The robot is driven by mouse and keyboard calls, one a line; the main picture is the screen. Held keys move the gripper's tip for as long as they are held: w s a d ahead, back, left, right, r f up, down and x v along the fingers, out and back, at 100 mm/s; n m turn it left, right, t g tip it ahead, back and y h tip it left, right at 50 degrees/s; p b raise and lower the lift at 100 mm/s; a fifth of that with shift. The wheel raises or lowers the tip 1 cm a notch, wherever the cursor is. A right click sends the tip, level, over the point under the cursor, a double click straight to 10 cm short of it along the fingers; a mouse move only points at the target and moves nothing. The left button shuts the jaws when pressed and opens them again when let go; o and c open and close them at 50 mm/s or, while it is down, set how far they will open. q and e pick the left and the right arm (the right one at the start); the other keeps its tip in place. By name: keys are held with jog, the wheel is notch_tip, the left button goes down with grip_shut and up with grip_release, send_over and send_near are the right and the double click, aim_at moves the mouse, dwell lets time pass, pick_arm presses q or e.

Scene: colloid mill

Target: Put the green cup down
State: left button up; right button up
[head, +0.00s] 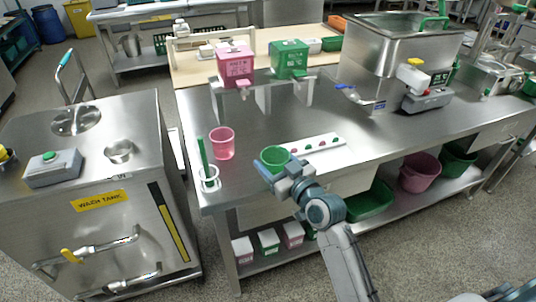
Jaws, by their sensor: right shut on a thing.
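The green cup (275,154) is upright at the front edge of the steel table (230,185), left of its middle. My right gripper (279,168) is shut on the near side of the cup, and its fingers hide the cup's lower part. I cannot tell whether the cup's base touches the table or is a little above it. A similar pink cup (222,145) stands on the table to the left of the green one. My left gripper is not in view.
A white strip with coloured buttons (315,145) lies right behind the green cup. A clear holder with a green stick (208,180) stands at the left front corner. Pink (235,65) and green (290,58) dispensers stand behind. The table's middle right is clear.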

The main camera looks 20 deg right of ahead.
aim_at(277, 170)
jog(key=shift+a+r+b+v, duration=0.1)
jog(key=shift+a+v, duration=0.1)
jog(key=shift+v, duration=0.95)
jog(key=shift+a+r+b+v, duration=0.15)
jog(key=shift+a+v, duration=0.1)
jog(key=shift+v, duration=0.95)
jog(key=shift+a+r+b+v, duration=0.1)
jog(key=shift+a+v, duration=0.1)
jog(key=shift+v, duration=0.95)
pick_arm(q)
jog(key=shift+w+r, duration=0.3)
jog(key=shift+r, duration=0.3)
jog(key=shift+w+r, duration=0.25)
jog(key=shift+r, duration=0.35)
pick_arm(e)
jog(key=shift+s, duration=0.75)
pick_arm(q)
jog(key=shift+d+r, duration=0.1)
pick_arm(e)
jog(key=shift+s+r, duration=0.1)
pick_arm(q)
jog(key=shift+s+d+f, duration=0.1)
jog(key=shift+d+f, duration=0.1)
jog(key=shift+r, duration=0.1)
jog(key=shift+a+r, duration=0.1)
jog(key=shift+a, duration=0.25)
